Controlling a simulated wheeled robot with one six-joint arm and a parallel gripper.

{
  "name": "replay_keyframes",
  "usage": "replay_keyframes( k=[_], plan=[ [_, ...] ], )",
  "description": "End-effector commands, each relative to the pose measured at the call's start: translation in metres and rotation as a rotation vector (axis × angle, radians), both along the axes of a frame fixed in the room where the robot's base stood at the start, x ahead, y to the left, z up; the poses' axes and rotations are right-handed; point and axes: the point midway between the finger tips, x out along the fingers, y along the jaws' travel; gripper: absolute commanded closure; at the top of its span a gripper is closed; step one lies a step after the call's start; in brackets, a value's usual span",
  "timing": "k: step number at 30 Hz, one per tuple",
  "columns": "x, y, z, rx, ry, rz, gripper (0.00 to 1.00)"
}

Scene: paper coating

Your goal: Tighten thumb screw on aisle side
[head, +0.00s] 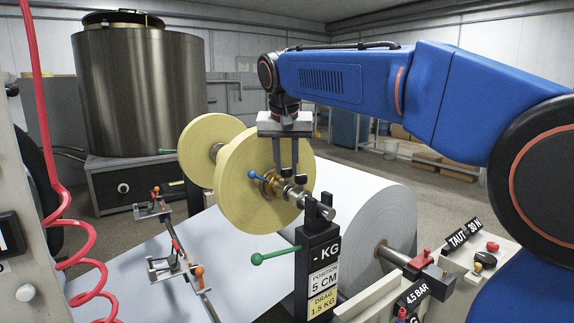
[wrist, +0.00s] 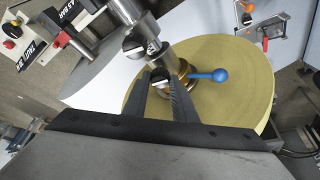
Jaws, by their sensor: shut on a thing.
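A blue ball-ended screw handle (head: 254,175) sticks out from the brass collar (head: 270,185) on the near face of the pale yellow roll (head: 236,190). In the wrist view the handle (wrist: 208,76) points right from the collar (wrist: 186,74). My gripper (head: 287,174) reaches down from above, just in front of the roll. Its fingers (wrist: 160,84) straddle a silver metal part in line with the shaft (wrist: 155,52), right beside the collar. The blue handle is outside the fingers. The fingers hide part of the collar, and the exact contact is unclear.
A black post (head: 316,262) with a green ball lever (head: 258,258) supports the shaft end close to my gripper. A large white roll (head: 362,215) lies behind it. Orange-knobbed clamps (head: 176,250) stand at lower left, and a red coiled hose (head: 88,240) hangs at far left.

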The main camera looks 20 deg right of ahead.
Motion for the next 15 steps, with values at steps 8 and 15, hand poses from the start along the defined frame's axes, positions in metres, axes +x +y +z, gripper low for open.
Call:
replay_keyframes(
  k=[8,15],
  plan=[
    [0.0003,0.0004,0.0,0.001,0.0,-0.035,0.98],
    [0.0001,0.0004,0.0,0.001,0.0,-0.036,0.98]
  ],
)
